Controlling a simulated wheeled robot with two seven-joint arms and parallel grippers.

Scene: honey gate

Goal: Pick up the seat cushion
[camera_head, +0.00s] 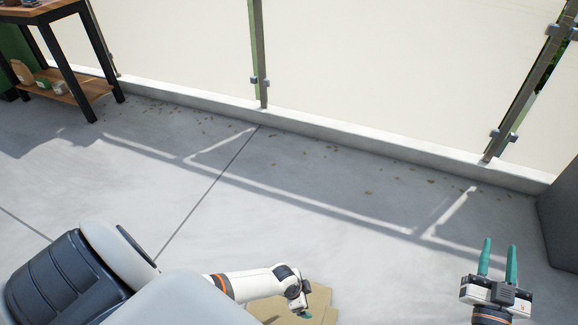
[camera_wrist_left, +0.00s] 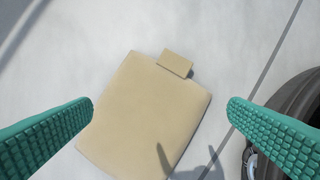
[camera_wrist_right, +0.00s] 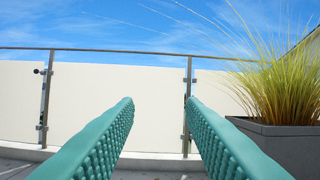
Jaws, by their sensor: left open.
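The seat cushion is a tan square pad with a small tab on one side. It lies flat on the grey floor in the left wrist view (camera_wrist_left: 150,110), and part of it shows at the bottom edge of the head view (camera_head: 321,302). My left gripper (camera_wrist_left: 161,104) is open above the cushion, with its green fingers spread to either side and nothing between them. In the head view the left gripper (camera_head: 304,312) partly covers the cushion. My right gripper (camera_head: 499,244) is open and empty at the lower right, pointing toward the railing, away from the cushion.
A wooden shelf table (camera_head: 72,90) with small items stands at the upper left. A glass railing on a low curb (camera_head: 320,125) runs across the back. A dark planter (camera_head: 562,215) with tall grass is at the right. The middle floor is clear except for scattered leaves.

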